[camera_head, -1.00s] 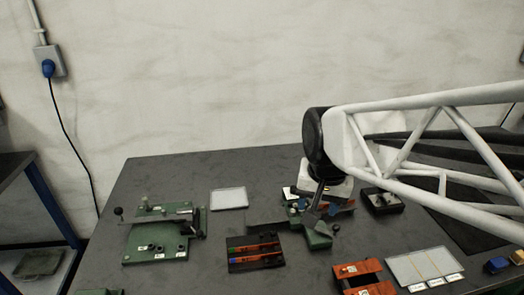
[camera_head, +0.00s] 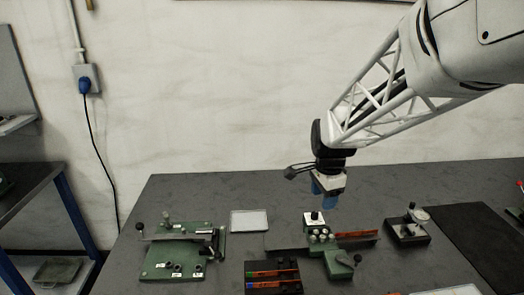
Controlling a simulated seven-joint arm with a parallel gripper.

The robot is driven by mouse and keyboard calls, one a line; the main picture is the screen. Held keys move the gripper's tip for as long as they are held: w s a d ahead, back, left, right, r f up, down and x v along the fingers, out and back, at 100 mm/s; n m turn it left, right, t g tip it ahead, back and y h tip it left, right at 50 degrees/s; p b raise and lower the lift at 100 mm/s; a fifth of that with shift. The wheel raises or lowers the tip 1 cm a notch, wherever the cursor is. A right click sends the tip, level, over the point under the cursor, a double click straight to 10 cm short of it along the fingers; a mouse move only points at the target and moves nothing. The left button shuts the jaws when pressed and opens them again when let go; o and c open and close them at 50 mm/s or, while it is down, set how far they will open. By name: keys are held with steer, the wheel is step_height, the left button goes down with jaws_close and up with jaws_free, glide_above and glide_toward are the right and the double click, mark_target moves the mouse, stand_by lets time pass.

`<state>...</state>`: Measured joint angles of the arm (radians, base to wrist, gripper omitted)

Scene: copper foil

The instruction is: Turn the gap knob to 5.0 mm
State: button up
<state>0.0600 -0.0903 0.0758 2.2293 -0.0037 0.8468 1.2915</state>
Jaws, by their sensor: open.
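A small black knob (camera_head: 314,215) stands on a white square plate at the back of a green fixture (camera_head: 335,262), near the middle of the table. I take it for the gap knob; its scale and setting are too small to read. My gripper (camera_head: 326,194) has blue fingers and points down. In the picture it is just above and slightly right of the knob, apart from it. It is open and holds nothing that I can see.
Left stands a green plate fixture (camera_head: 160,262) with levers. A pale tray (camera_head: 249,221) lies between the fixtures. A black block with a gauge (camera_head: 408,228) is to the right. A black box with coloured strips (camera_head: 272,276) is in front. Bare table (camera_head: 215,188) lies behind.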

mark_target(315, 213)
steer(key=w+f+m, duration=0.2)
steer(key=w+f, duration=0.1)
steer(key=w, duration=0.1)
steer(key=w+d+f+m, duration=0.1)
steer(key=w+f+m, duration=0.2)
steer(key=w, duration=0.1)
steer(key=w+d+f+m+g, duration=0.1)
steer(key=w+f+m, duration=0.2)
steer(key=w, duration=0.1)
steer(key=shift+w+d+f, duration=0.25)
steer(key=shift+w+f, duration=0.05)
steer(key=shift+f, duration=0.05)
steer(key=shift+f, duration=0.15)
steer(key=shift+f, duration=3.75)
steer(key=c, duration=0.9)
